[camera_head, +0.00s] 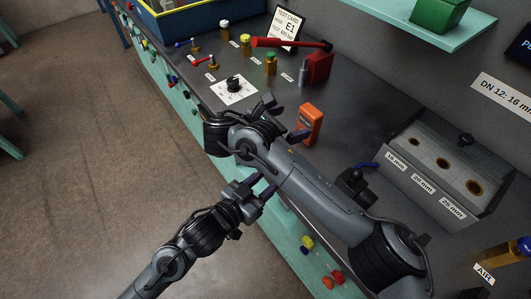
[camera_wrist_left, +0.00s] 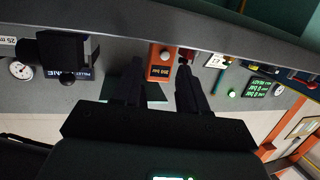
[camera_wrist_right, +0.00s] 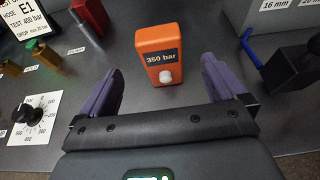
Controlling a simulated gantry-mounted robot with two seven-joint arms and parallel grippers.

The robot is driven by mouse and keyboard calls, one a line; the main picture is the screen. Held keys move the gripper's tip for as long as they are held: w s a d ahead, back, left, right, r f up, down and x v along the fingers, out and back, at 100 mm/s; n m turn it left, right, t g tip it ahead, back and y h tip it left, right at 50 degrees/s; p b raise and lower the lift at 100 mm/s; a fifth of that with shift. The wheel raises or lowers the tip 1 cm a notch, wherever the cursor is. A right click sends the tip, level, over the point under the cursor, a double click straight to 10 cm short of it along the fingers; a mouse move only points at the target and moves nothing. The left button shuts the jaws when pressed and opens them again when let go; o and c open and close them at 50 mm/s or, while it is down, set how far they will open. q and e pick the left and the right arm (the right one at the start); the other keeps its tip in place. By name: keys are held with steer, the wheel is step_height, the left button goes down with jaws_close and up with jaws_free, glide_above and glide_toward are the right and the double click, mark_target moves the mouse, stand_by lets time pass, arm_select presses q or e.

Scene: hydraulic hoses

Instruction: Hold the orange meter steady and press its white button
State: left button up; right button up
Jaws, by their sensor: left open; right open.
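The orange meter (camera_head: 309,124) stands upright on the dark bench. In the right wrist view the meter (camera_wrist_right: 158,50) shows a "350 bar" display and a white button (camera_wrist_right: 166,76) on its front. My right gripper (camera_head: 288,118) is open and empty beside the meter; in its wrist view its two purple fingers (camera_wrist_right: 160,85) lie left and right of the meter, short of it and not touching. My left gripper (camera_head: 262,188) is open and empty, lower and in front of the bench edge. Its wrist view shows the meter (camera_wrist_left: 159,62) beyond its fingers (camera_wrist_left: 155,82).
A dial on a white plate (camera_head: 234,90) lies left of the meter. A red block (camera_head: 318,68) and a red-handled tool (camera_head: 290,43) are behind. A grey block with sized holes (camera_head: 445,165) stands right. A test card (camera_head: 286,27) stands at the back.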

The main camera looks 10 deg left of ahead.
mark_target(314, 117)
arm_select(q)
steer(key=w+m+h, duration=0.1)
steer(key=w, duration=0.1)
steer(key=w+m+h, duration=0.1)
steer(key=w, duration=0.1)
steer(key=w+r+m+h, duration=0.1)
steer(key=w, duration=0.1)
steer(key=shift+w+a+m, duration=0.3)
steer(key=shift+a+m, duration=0.1)
steer(key=shift+w+a+r+m+h, duration=0.15)
steer(key=shift+w+a+m+h, duration=0.15)
steer(key=shift+w+h, duration=0.25)
arm_select(e)
steer(key=x, duration=1.1)
steer(key=c, duration=1.1)
arm_select(q)
jaws_close()
arm_select(e)
steer(key=shift+c, duration=0.5)
steer(key=shift+s, duration=0.1)
